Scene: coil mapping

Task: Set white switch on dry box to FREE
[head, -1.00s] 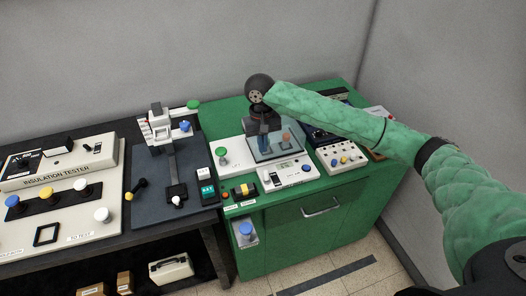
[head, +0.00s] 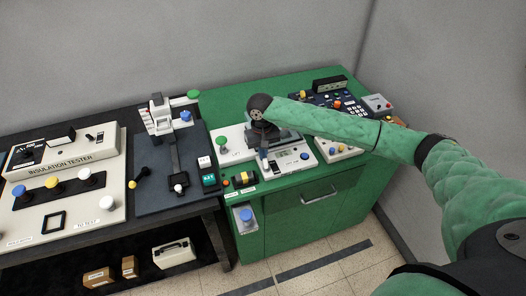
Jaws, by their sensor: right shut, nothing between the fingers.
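The white box (head: 234,159) on the green cabinet, which I take as the dry box, has a green knob (head: 222,141) at its left. A small white switch (head: 274,166) on a dark plate sits on its front panel, beside a small display and a blue knob (head: 304,155). Its setting is too small to read. My right gripper (head: 264,155) is shut and empty, pointing down over the front of the box just behind and left of the switch. I cannot tell whether it touches. My wrist hides much of the box's top. My left gripper is out of view.
A button panel (head: 333,151) and a dark keypad console (head: 340,108) stand to the right. A black-and-yellow part (head: 243,179) lies at the cabinet's front left. The insulation tester (head: 62,175) and a clamp stand (head: 158,113) are on the black table.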

